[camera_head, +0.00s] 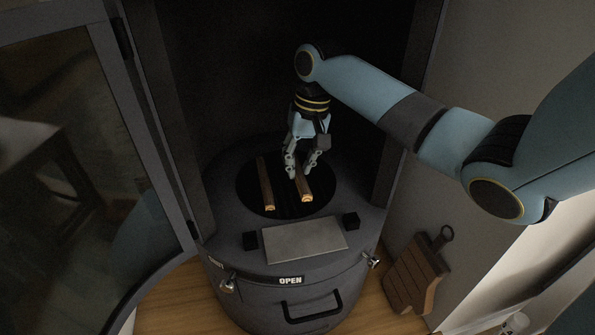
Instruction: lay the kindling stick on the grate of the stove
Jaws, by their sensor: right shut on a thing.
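The stove (235,221) stands open, and its dark round grate (283,208) shows inside. A kindling stick (303,187) with a pale cut end points toward me at the right part of the grate. My right gripper (298,172) reaches down from above and is shut on this stick. I cannot tell whether the stick touches the grate or is just above it. A second, similar stick (265,185) lies on the grate to its left, apart from it. My left gripper is out of view.
The stove's glass door (75,150) stands open at the left. A grey plate (304,239) between two black blocks is in front of the grate, above an "OPEN" label (290,281) and handle. A wooden board (417,272) leans at the right wall.

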